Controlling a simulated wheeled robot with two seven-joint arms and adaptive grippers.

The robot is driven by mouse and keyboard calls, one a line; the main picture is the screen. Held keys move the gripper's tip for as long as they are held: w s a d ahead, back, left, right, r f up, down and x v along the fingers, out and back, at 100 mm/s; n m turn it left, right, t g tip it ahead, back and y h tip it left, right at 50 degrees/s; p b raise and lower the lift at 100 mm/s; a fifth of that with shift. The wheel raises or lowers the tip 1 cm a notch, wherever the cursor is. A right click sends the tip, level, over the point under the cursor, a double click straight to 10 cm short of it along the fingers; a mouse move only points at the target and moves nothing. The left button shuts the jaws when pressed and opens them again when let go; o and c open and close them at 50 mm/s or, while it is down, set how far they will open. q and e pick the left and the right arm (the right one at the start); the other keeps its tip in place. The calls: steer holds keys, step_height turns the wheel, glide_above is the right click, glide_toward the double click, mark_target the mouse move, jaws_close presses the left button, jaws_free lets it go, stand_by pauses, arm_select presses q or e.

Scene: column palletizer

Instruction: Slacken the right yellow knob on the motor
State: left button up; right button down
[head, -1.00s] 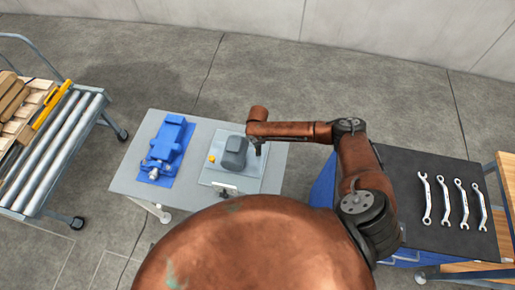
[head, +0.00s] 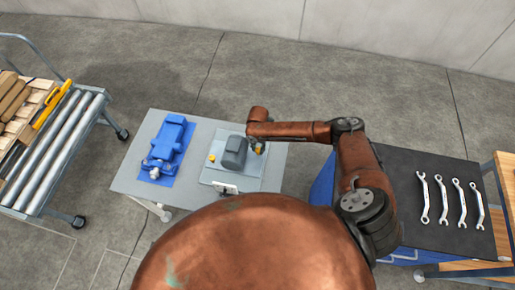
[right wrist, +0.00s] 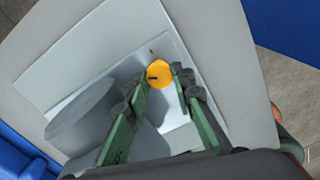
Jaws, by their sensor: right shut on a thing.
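The grey motor (head: 234,152) sits on a light plate (head: 207,176) on the grey table. Its left yellow knob (head: 211,159) stands free. The right yellow knob (head: 261,149) is on the motor's right side, under my right gripper (head: 258,146). In the right wrist view, my right gripper (right wrist: 158,80) has its green fingers on either side of the right yellow knob (right wrist: 158,72), shut on it at the tips. The motor body (right wrist: 82,118) is beside the left finger. My left gripper is not in view.
A blue vise-like device (head: 168,143) stands on the table (head: 133,172) left of the motor. Several wrenches (head: 443,199) lie on a dark-topped bench at right. A roller conveyor (head: 55,160) with boxes stands at left.

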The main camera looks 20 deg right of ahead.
mark_target(258, 149)
steer(key=n, duration=0.5)
stand_by(0.5)
steer(key=c, duration=1.7)
jaws_free()
steer(key=shift+o, duration=0.2)
steer(key=shift+r, duration=0.1)
step_height(258, 149, up, 12)
